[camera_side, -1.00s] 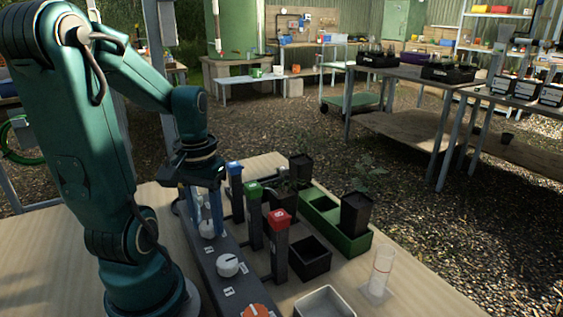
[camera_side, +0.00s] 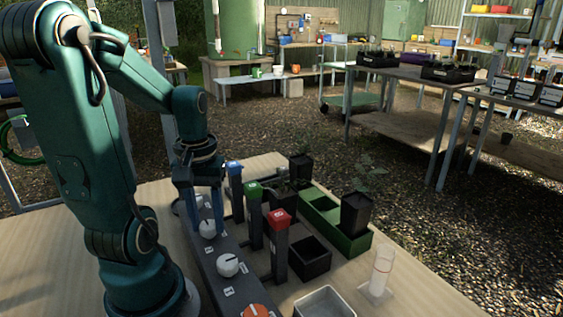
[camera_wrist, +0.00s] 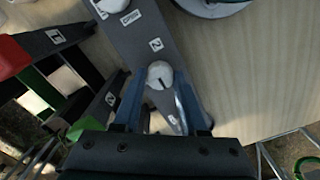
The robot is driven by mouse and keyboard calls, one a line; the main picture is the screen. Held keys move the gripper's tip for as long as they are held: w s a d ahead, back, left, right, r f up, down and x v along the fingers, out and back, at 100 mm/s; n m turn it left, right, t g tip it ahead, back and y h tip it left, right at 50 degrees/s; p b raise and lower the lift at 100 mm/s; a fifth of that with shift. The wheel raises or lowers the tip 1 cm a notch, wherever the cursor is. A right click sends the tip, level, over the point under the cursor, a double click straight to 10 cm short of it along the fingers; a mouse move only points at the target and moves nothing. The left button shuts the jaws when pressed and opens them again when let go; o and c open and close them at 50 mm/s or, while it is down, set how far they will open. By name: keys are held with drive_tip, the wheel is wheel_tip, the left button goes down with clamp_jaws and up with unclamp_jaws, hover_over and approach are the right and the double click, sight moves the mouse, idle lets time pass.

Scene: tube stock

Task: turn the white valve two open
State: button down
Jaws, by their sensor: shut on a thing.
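A dark manifold bar (camera_side: 213,262) carries a row of valve knobs. The far white valve knob (camera_side: 208,229) is between the fingertips of my gripper (camera_side: 206,222), which points down from above. In the wrist view the two blue fingers of my gripper (camera_wrist: 161,82) close on opposite sides of this white knob (camera_wrist: 160,73). A dark mark on the knob's face runs roughly along the bar. A nearer white valve knob (camera_side: 228,265) stands apart and also shows at the top of the wrist view (camera_wrist: 111,7).
An orange knob (camera_side: 257,311) is at the bar's near end. Posts with blue (camera_side: 234,167), green (camera_side: 254,189) and red (camera_side: 280,215) tops stand close to the right. Beyond them are a green tray (camera_side: 351,243), black pots and a clear tube (camera_side: 382,268).

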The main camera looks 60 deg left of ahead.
sight(208, 224)
drive_tip(key=shift+c, duration=2.2)
unclamp_jaws()
drive_tip(key=shift+r, duration=2.55)
drive_tip(key=w+d+r+m+t, duration=0.2)
drive_tip(key=d+m+t, duration=0.3)
drive_tip(key=d+m, duration=0.6)
drive_tip(key=shift+w+d+t, duration=0.3)
drive_tip(key=shift+w+d, duration=0.35)
drive_tip(key=shift+d, duration=0.4)
